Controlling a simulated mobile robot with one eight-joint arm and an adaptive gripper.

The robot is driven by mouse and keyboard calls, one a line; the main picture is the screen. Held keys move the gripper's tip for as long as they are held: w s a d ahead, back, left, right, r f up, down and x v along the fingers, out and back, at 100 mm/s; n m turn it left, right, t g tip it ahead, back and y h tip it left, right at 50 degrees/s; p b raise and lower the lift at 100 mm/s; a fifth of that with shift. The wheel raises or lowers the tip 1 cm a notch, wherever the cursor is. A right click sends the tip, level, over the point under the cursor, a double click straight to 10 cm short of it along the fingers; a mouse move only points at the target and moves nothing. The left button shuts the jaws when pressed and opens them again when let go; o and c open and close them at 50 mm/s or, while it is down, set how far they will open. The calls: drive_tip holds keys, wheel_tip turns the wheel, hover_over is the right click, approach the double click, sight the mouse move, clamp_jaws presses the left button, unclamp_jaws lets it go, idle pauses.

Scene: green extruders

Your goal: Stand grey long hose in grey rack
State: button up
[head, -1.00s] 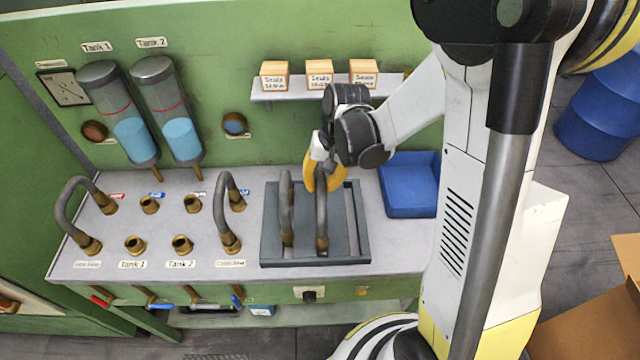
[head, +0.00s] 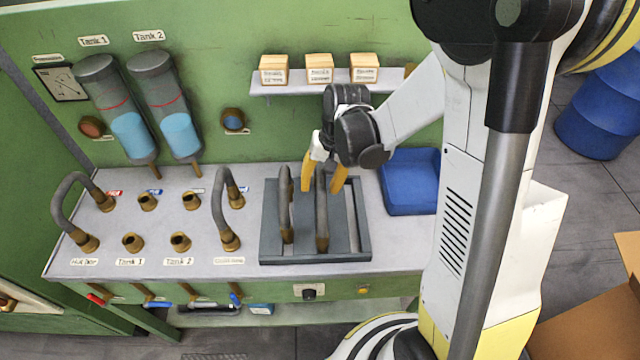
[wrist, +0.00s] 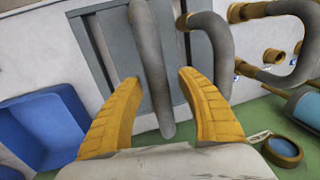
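The grey rack (head: 361,222) is a dark grey slotted frame on the light bench top. Two grey hoses stand in it side by side: a left hose (head: 285,205) and a right hose (head: 321,215), both with brass ends. I cannot tell which is the longer from these views. My gripper (head: 322,188) is at the far end of the right hose. Its yellow fingers are open, one on each side of the hose. The wrist view shows the right hose (wrist: 150,65) between the spread fingers, with gaps on both sides, and the other hose (wrist: 212,40) beside it.
Two more bent hoses (head: 222,210) (head: 62,215) are on brass ports at the left of the bench. A blue tray (head: 410,207) is right of the rack. A shelf (head: 300,90) with wooden blocks hangs behind.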

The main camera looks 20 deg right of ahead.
drive_tip(key=shift+r, duration=0.15)
wheel_tip(320, 180, up, 12)
drive_tip(key=d, duration=0.2)
drive_tip(key=s+a+f+n+t+h+b, duration=0.1)
drive_tip(key=s+f+n+t+h+b, duration=0.1)
drive_tip(key=s+f+t+b, duration=0.4)
drive_tip(key=s+f+n+b, duration=0.1)
drive_tip(key=s+f+b, duration=0.4)
drive_tip(key=b, duration=0.5)
drive_tip(key=shift+s+a+f+n+t+b, duration=0.15)
drive_tip(key=shift+s+a+n+t+b, duration=0.2)
drive_tip(key=shift+s, duration=0.25)
